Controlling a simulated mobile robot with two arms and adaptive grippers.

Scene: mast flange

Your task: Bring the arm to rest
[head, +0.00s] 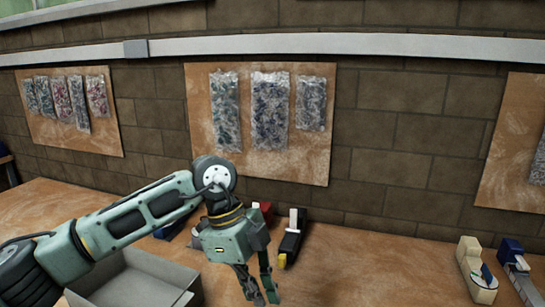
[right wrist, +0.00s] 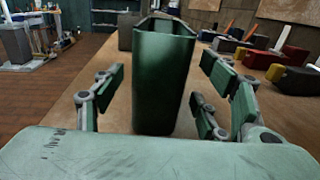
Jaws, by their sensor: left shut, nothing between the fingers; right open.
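My left arm comes in from the left in the head view. Its gripper (head: 259,289) points down over the table (head: 375,268), with its fingers close together and nothing seen between them. My right gripper (right wrist: 168,88) shows in the right wrist view, with its fingers spread wide. A tall dark green open-topped container (right wrist: 163,75) stands in the middle of that view, in line with the space between the fingers. Gaps show on both sides of it, and its lower end is hidden behind my gripper's body. The right arm does not show in the head view.
A grey open box (head: 135,280) lies below my left arm. Tape dispensers, one cream (head: 474,270), stand at the right. Boards with bagged parts (head: 270,110) hang on the wall. Table between is clear.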

